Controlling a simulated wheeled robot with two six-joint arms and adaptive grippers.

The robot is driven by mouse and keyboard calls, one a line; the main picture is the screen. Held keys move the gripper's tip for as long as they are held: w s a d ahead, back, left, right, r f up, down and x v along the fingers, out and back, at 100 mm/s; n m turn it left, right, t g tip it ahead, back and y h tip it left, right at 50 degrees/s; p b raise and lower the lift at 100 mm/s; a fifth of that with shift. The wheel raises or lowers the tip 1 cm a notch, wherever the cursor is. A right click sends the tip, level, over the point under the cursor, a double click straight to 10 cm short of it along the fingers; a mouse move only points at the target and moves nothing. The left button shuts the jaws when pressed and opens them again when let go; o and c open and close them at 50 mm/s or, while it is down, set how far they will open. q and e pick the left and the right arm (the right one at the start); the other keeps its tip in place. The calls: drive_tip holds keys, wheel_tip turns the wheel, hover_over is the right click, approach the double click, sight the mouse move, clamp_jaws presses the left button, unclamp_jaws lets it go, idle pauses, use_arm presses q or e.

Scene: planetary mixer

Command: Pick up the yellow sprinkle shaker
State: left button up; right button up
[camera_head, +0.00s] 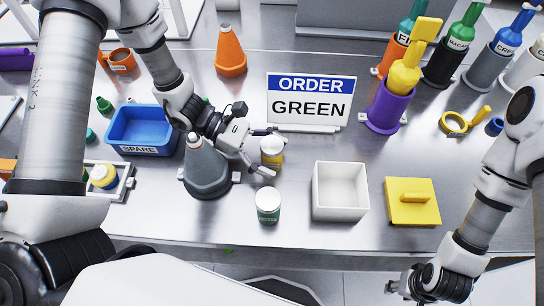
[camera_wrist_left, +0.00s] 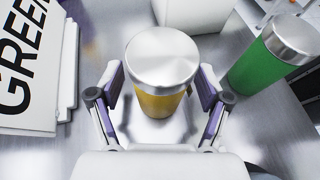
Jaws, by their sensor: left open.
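The yellow sprinkle shaker (camera_head: 272,157) stands upright on the metal table in front of the order sign, with a silver lid. My left gripper (camera_head: 271,152) is open, with one finger on each side of the shaker. In the left wrist view the yellow shaker (camera_wrist_left: 160,103) stands between the open fingers of my left gripper (camera_wrist_left: 161,88), with a visible gap on both sides. My right gripper (camera_head: 397,287) is low at the right, off the table's front edge; its jaws are too unclear to judge.
A green shaker (camera_head: 268,207) stands close in front, also in the left wrist view (camera_wrist_left: 268,62). A white box (camera_head: 340,212) and a yellow lidded piece (camera_head: 411,202) are to the right. The order sign (camera_head: 309,105) reads GREEN. A grey cone (camera_head: 205,173) is under my left wrist.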

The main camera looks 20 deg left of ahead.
use_arm(q)
drive_tip(key=shift+d+f, duration=0.15)
drive_tip(key=shift+d, duration=0.15)
drive_tip(key=shift+a, duration=0.1)
drive_tip(key=c, duration=1.3)
wheel_tip(320, 180, up, 10)
drive_tip(key=shift+f, duration=0.15)
drive_tip(key=shift+r, duration=0.65)
drive_tip(key=shift+r+p, duration=0.55)
drive_tip(key=shift+p, duration=0.2)
drive_tip(key=shift+r, duration=0.1)
drive_tip(key=shift+r+p, duration=1.05)
drive_tip(key=shift+r, duration=0.1)
